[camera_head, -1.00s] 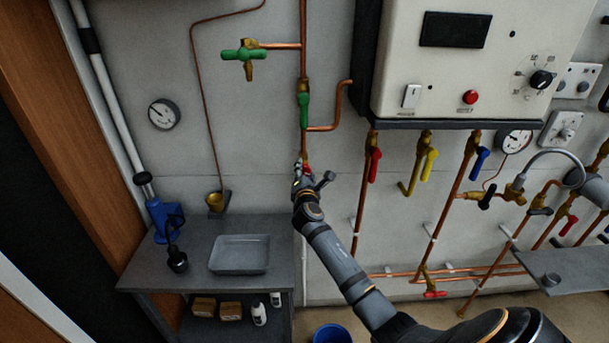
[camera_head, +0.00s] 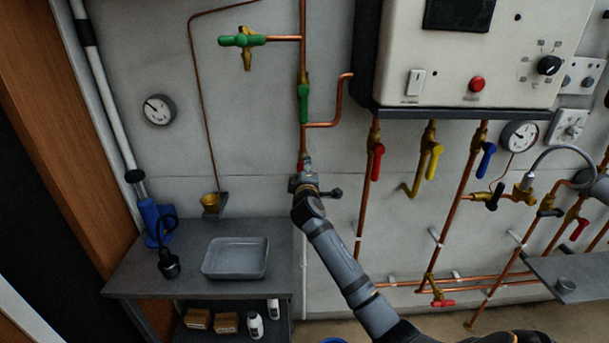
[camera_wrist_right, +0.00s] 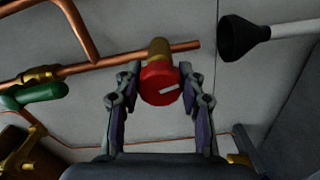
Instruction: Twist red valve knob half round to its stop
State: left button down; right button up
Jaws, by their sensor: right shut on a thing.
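The red valve knob (camera_wrist_right: 160,84) is round, with a white mark tilted up to the right, and sits on a brass body (camera_wrist_right: 158,50) at a copper pipe. My right gripper (camera_wrist_right: 160,76) is shut on the knob, with one finger at each side of it. My left gripper is not in view.
A green lever valve (camera_head: 303,103) is above on the same pipe. A white boiler box (camera_head: 460,60) with red, yellow and blue levers below stands to the right. A grey bench (camera_head: 190,276) with a tray (camera_head: 236,272) is at lower left.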

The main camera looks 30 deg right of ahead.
jog(key=shift+f+m+b, duration=0.2)
jog(key=shift+m+b, duration=0.6)
jog(key=shift+m, duration=0.5)
jog(key=o, duration=1.2)
jog(key=shift+r, duration=0.1)
jog(key=shift+s+a, duration=0.15)
jog(key=shift+s, duration=0.05)
jog(key=v, duration=1.1)
jog(key=shift+s, duration=0.3)
